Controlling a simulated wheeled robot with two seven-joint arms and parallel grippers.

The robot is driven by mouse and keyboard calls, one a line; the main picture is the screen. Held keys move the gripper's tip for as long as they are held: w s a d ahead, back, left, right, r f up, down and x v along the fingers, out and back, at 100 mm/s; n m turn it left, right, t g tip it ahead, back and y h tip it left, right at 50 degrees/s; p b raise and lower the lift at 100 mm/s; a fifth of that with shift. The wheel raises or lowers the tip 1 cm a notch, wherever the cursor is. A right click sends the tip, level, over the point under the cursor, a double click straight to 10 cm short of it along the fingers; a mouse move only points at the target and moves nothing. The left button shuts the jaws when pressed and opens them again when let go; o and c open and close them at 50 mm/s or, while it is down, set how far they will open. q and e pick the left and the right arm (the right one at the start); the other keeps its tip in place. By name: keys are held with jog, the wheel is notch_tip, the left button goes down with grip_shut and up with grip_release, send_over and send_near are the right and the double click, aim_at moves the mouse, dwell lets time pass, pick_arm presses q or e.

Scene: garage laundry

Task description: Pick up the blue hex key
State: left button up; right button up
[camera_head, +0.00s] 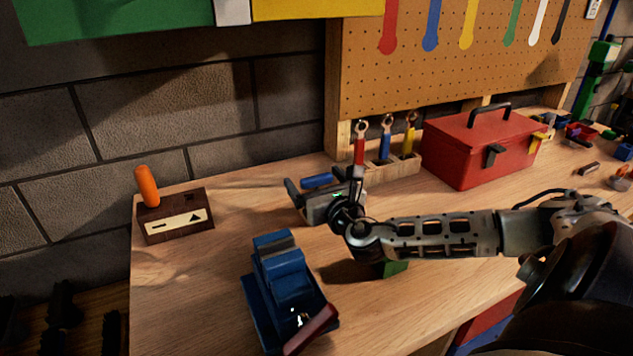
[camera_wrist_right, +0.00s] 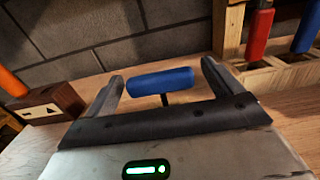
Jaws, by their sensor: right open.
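The blue hex key (camera_head: 317,181) has a thick blue handle and lies at the back of the workbench, near the wall. In the right wrist view its blue handle (camera_wrist_right: 160,82) lies crosswise between the two fingers, with a short dark shaft below it, partly hidden by the gripper body. My right gripper (camera_head: 318,186) is open, with its fingers on either side of the handle; I cannot tell whether they touch it. It also shows in the right wrist view (camera_wrist_right: 162,84). My left gripper is not in view.
A wooden block with an orange handle (camera_head: 147,186) stands at the left. A blue vise (camera_head: 283,282) is in front. A wooden rack (camera_head: 393,171) with red, blue and yellow tools and a red toolbox (camera_head: 480,147) stand to the right. A green piece lies under my right arm.

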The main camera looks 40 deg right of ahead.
jog(key=shift+c, duration=0.3)
jog(key=c, duration=1)
notch_tip(320, 180, up, 11)
jog(key=shift+r+p, duration=0.1)
jog(key=shift+p, duration=0.75)
jog(key=shift+r+p, duration=0.4)
jog(key=shift+r, duration=2.05)
